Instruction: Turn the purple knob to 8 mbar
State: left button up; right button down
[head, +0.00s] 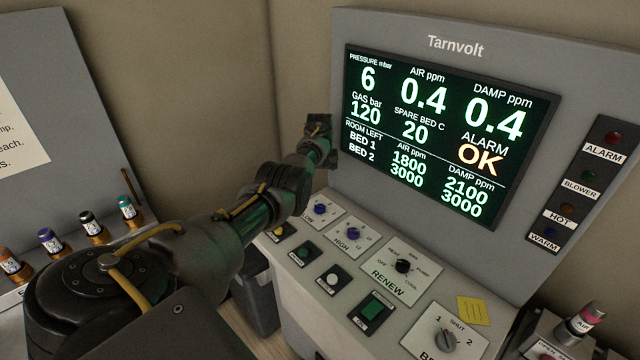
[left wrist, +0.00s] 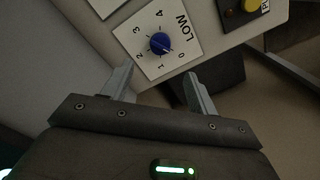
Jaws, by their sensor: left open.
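Two blue-purple knobs stand on the sloping panel in the head view: one on the LOW plate (head: 320,208) and one on the HIGH plate (head: 353,233); I cannot tell their shades apart surely. The LOW knob (left wrist: 160,43) also shows in the left wrist view, on a 0 to 4 scale, its mark seemingly near 0. My left gripper (head: 318,128) is beside the screen's left edge in the head view. In the wrist view its fingers (left wrist: 158,88) are apart and empty, with the LOW knob beyond the gap. The screen (head: 440,135) reads pressure 6 mbar. My right gripper is not in view.
A RENEW knob (head: 403,266), a green switch (head: 373,306) and a BED knob (head: 446,341) share the panel. Yellow, green and white buttons (head: 332,277) line its front. Several small bottles (head: 90,226) stand at left. A yellow note (head: 472,309) lies at right.

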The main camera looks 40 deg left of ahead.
aim_at(353, 233)
jog(key=k, duration=1)
